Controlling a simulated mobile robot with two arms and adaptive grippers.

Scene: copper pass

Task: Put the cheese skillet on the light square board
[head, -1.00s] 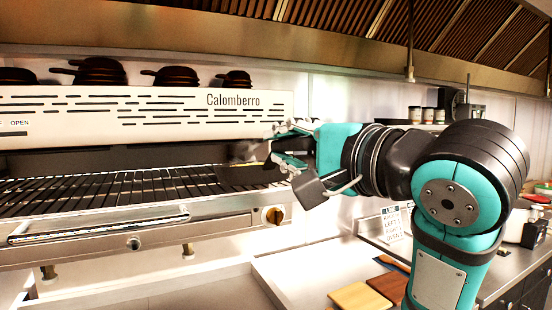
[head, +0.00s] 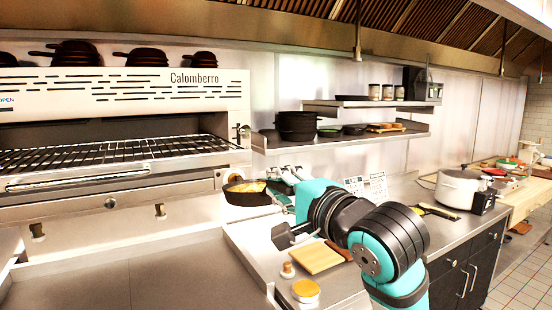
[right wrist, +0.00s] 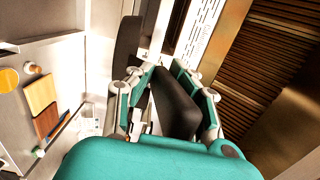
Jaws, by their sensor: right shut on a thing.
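The cheese skillet (head: 240,197) is dark with a yellow filling and hangs in the air just right of the oven, above the counter. My right gripper (head: 284,182) is shut on its handle. In the right wrist view the dark handle (right wrist: 174,103) lies between the fingers, and the pan (right wrist: 127,42) shows beyond them. The light square board (head: 318,257) lies on the counter, below and to the right of the skillet, with its top bare. It also shows in the right wrist view (right wrist: 39,93). My left gripper is not in view.
A dark brown board (head: 341,249) lies beside the light one. A small shaker (head: 288,270) and a yellow-topped jar (head: 306,291) stand in front. The oven (head: 120,160) is at left. A shelf (head: 345,140) with pans is behind, and a pot (head: 459,188) stands right.

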